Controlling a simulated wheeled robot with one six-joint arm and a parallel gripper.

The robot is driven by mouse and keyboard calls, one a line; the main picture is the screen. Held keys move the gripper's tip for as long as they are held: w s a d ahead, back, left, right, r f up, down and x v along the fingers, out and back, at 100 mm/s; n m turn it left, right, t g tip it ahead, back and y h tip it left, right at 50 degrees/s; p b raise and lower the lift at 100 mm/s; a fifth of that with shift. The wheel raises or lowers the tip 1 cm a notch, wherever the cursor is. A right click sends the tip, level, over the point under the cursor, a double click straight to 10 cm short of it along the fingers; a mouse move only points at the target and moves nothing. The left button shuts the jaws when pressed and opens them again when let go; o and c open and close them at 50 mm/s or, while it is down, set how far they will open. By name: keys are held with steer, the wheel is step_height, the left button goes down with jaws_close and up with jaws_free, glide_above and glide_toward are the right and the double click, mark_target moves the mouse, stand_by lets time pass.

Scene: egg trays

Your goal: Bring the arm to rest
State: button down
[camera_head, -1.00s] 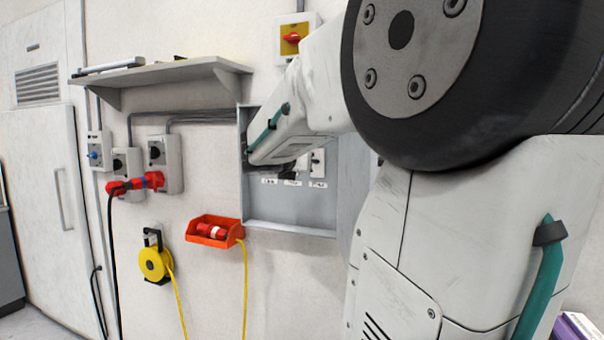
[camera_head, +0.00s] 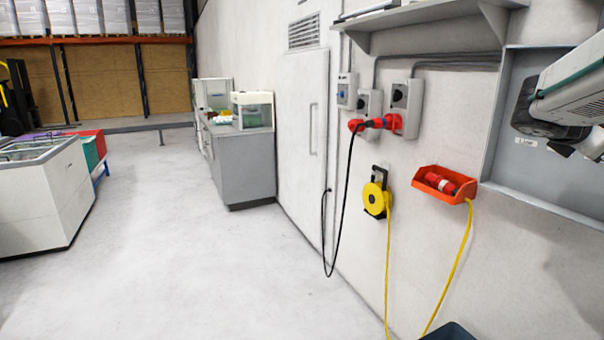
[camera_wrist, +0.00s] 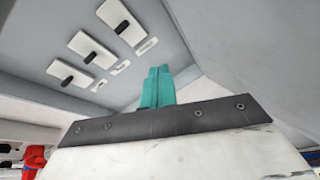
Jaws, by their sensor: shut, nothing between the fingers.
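My gripper (camera_wrist: 157,84) shows in the wrist view as two teal fingers standing side by side. They are shut together with nothing between them. The dark bracket and worn white housing below are my own wrist. In the head view, the end of my arm reaches in from the right edge, in front of the grey open wall box (camera_head: 535,185). The fingertips cannot be told clearly there. The wrist view shows several white switches (camera_wrist: 92,50) with dark levers on the grey panel beyond the fingers.
An orange bin (camera_head: 440,190) holding a red plug, a yellow cable reel (camera_head: 375,200) and red connectors (camera_head: 375,123) are on the wall left of the box. A grey shelf (camera_head: 430,28) is above. The floor (camera_head: 190,270) at left is open. A white chest (camera_head: 35,205) stands far left.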

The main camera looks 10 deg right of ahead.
steer(key=s+a+f+m+g+y, duration=0.1)
steer(key=s+a+f+m+y, duration=0.3)
steer(key=a+f+m, duration=0.4)
steer(key=s+a+f+m+g+y, duration=0.1)
steer(key=s+a+f+m+y, duration=0.35)
steer(key=a, duration=0.55)
steer(key=s+a+f+m+y, duration=0.1)
steer(key=s+a+f+y, duration=0.1)
steer(key=a, duration=0.8)
steer(key=s+a+f+m+t+y, duration=0.1)
steer(key=s+a+f+m+y, duration=0.1)
steer(key=a, duration=0.8)
step_height(320, 180, down, 2)
steer(key=shift+s+f+y, duration=0.1)
steer(key=shift+s+y, duration=0.55)
steer(key=shift+s, duration=0.35)
